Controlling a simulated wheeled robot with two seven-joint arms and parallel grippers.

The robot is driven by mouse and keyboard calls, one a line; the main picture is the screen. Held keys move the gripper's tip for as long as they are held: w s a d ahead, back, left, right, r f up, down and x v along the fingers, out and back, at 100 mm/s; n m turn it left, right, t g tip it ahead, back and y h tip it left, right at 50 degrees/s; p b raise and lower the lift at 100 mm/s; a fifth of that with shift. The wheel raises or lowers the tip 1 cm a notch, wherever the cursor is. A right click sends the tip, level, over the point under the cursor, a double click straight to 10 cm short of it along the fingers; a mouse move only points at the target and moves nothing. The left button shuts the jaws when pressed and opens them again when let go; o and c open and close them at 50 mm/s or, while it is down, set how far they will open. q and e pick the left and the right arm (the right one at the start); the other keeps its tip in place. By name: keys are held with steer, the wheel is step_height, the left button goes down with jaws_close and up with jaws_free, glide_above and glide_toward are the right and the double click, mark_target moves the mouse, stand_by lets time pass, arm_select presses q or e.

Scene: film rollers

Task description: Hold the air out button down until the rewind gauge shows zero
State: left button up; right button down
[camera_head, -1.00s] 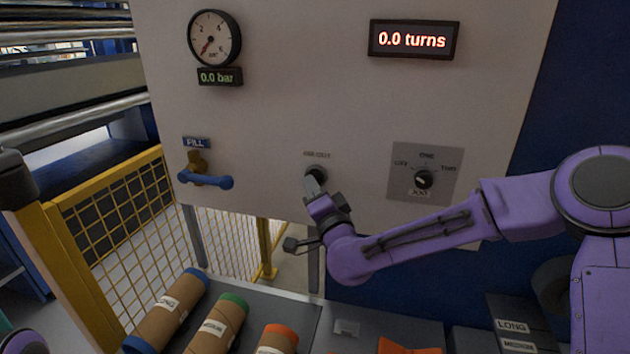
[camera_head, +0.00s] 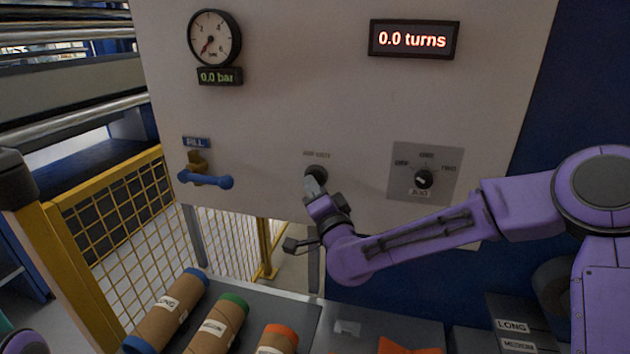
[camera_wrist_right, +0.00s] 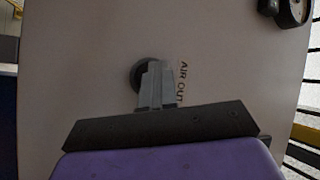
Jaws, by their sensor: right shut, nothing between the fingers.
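The air out button (camera_head: 317,173) is a dark round button on the pale panel, under its small label. It also shows in the right wrist view (camera_wrist_right: 140,73), partly hidden by my fingers. My right gripper (camera_head: 312,184) is shut and empty, with its fingertips at the button's front. I cannot tell how far the button is pressed in. The round gauge (camera_head: 214,38) has its needle at the low end, and the display below it (camera_head: 219,77) reads 0.0 bar. The turns display (camera_head: 413,39) reads 0.0 turns. My left gripper is out of view.
A blue-handled valve (camera_head: 205,181) under a FILL label is left of the button. A rotary switch (camera_head: 423,179) is right of it. Rollers with blue, green and orange ends (camera_head: 167,312) lie on the bench below. Yellow mesh fencing (camera_head: 115,225) stands at left.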

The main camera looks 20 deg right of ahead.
steer(key=shift+s+a+f, duration=0.1)
steer(key=shift+s+a, duration=0.3)
steer(key=shift+s, duration=0.25)
steer(key=s+a, duration=0.1)
steer(key=s, duration=0.1)
steer(key=s+a+b, duration=0.1)
steer(key=s+a, duration=0.1)
steer(key=shift+d, duration=0.1)
stand_by(0.4)
